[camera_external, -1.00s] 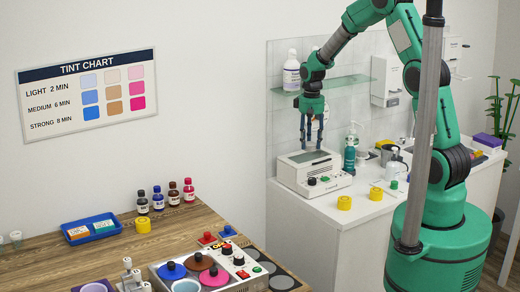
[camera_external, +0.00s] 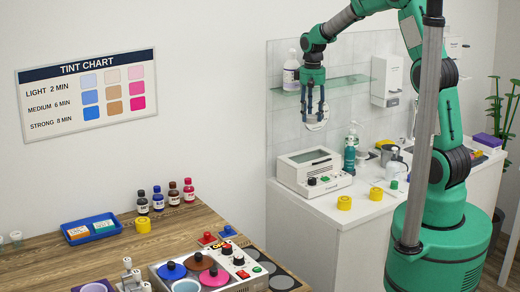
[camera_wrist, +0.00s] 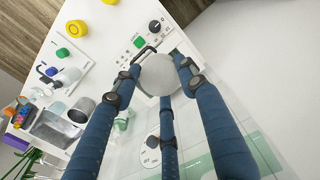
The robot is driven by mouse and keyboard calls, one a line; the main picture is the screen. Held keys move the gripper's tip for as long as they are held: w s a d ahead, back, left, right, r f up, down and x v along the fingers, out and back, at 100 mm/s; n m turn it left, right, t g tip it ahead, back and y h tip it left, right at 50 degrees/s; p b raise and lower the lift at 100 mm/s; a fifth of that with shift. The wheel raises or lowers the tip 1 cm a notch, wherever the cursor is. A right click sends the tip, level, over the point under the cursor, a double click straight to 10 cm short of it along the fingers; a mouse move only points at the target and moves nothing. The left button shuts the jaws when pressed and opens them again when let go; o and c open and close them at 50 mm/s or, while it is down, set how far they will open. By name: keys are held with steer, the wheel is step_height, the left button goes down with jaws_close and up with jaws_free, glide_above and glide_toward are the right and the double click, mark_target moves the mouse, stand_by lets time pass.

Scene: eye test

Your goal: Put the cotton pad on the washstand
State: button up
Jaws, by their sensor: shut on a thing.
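The cotton pad (camera_wrist: 157,74) is a round white disc in the wrist view. My three-fingered gripper (camera_wrist: 157,80) is shut on it at the fingertips. In the outside view my gripper (camera_external: 315,118) hangs pointing down, above a white device. A pale round patch shows at its fingertips there; I cannot separate the pad from a dial behind. The washstand (camera_external: 322,228) is the white counter at the right; its top also shows in the wrist view (camera_wrist: 92,72). The pad is held in the air above it.
The white device (camera_external: 305,183) with knobs stands on the washstand below my gripper. A glass shelf (camera_external: 345,82) and a wall dial (camera_wrist: 152,142) are close by. Yellow pots (camera_external: 344,203), a teal pump bottle (camera_external: 350,150) and a grey cup (camera_wrist: 82,110) stand on the counter; its front has some bare room.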

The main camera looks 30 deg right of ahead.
mark_target(309, 117)
steer(key=r, duration=0.4)
steer(key=a+r, duration=0.1)
steer(key=r, duration=0.1)
steer(key=shift+w+r, duration=0.1)
steer(key=shift+r, duration=0.3)
steer(key=w+a+n+p, duration=0.1)
steer(key=w+a+p, duration=0.1)
steer(key=a, duration=1.3)
steer(key=w+a+p, duration=0.1)
steer(key=w+a, duration=0.1)
steer(key=a, duration=1.4)
steer(key=s+a+n+p, duration=0.1)
steer(key=s+a, duration=0.4)
steer(key=a, duration=0.7)
steer(key=s+a+p, duration=0.1)
steer(key=s+a, duration=0.4)
steer(key=a, duration=0.7)
steer(key=s+a+n+p, duration=0.1)
steer(key=s+a, duration=0.3)
steer(key=a, duration=0.7)
step_height(309, 117, down, 25)
steer(key=shift+f, duration=2.35)
